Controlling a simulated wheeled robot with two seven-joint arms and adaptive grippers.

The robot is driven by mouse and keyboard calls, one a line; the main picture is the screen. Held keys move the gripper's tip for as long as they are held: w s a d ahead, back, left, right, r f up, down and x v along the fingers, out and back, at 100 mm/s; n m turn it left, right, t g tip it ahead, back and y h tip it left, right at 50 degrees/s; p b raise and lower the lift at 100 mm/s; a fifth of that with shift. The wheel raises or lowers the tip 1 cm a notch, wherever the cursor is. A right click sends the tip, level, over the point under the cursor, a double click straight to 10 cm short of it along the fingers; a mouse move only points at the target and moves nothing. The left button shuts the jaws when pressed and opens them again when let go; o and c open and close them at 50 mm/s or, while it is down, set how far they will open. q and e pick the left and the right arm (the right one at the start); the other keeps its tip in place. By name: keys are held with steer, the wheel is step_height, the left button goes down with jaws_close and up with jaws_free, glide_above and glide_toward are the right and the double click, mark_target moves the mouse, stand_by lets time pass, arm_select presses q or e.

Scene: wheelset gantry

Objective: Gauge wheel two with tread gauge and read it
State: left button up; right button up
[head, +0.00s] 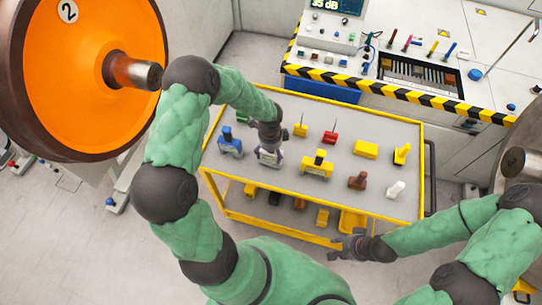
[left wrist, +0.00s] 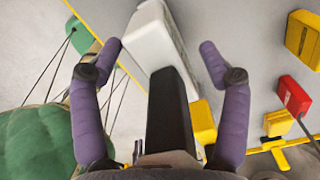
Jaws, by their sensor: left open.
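Wheel two (head: 85,75) is the large orange disc with a dark rim and a "2" label, at the left of the head view. Its metal axle end (head: 135,73) points right. My left gripper (head: 268,158) is low over the trolley top, well right of the wheel. In the left wrist view its purple fingers (left wrist: 160,47) are open on either side of a white block with a black handle (left wrist: 170,105), with gaps at both sides. I cannot tell whether this is the tread gauge. My right gripper (head: 348,246) is at the trolley's front edge; its fingers are too small to read.
The yellow-framed trolley (head: 305,155) holds a blue tool (head: 229,143), a yellow gauge (head: 317,165), a red tool (head: 330,137), a yellow block (head: 366,150) and others. More items sit on its lower shelf. A striped-edge bench (head: 420,60) stands behind; another axle (head: 520,163) is at right.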

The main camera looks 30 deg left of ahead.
arm_select(q)
jaws_close()
steer(key=shift+r, duration=0.2)
